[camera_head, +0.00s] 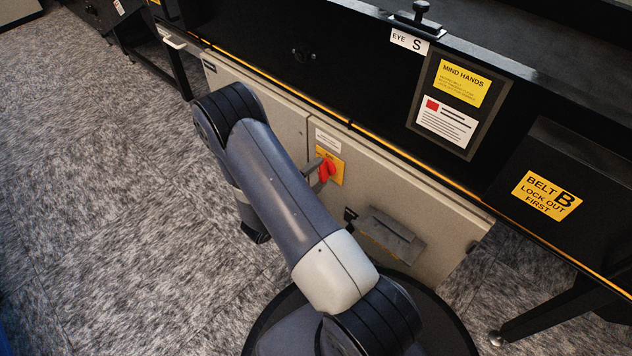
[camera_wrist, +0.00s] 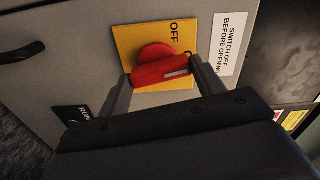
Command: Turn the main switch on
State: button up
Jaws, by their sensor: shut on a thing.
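The main switch (camera_head: 327,170) is a red rotary handle on a yellow plate, fixed to the front of a beige cabinet. In the wrist view the red handle (camera_wrist: 160,68) lies nearly across the picture, with a pale mark on its right part. The word OFF shows on the yellow plate (camera_wrist: 127,42) beside it; the rest of the plate's lettering is hidden. My gripper (camera_wrist: 161,76) is shut on the red handle, with one finger at each end. In the head view my gripper (camera_head: 318,172) is partly hidden behind my arm.
A white label (camera_wrist: 229,45) reads "SWITCH OFF BEFORE OPENING". A grey sloped box (camera_head: 390,236) sticks out from the cabinet (camera_head: 440,205) right of the switch. The black sorter frame (camera_head: 300,50) overhangs above. Carpeted floor (camera_head: 90,200) is free at left.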

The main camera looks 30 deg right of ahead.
jog(key=shift+f+m+b, duration=0.1)
jog(key=shift+m+b, duration=0.9)
jog(key=shift+m, duration=0.1)
jog(key=o, duration=1)
jog(key=shift+p+v, duration=1.45)
jog(key=shift+v, duration=4)
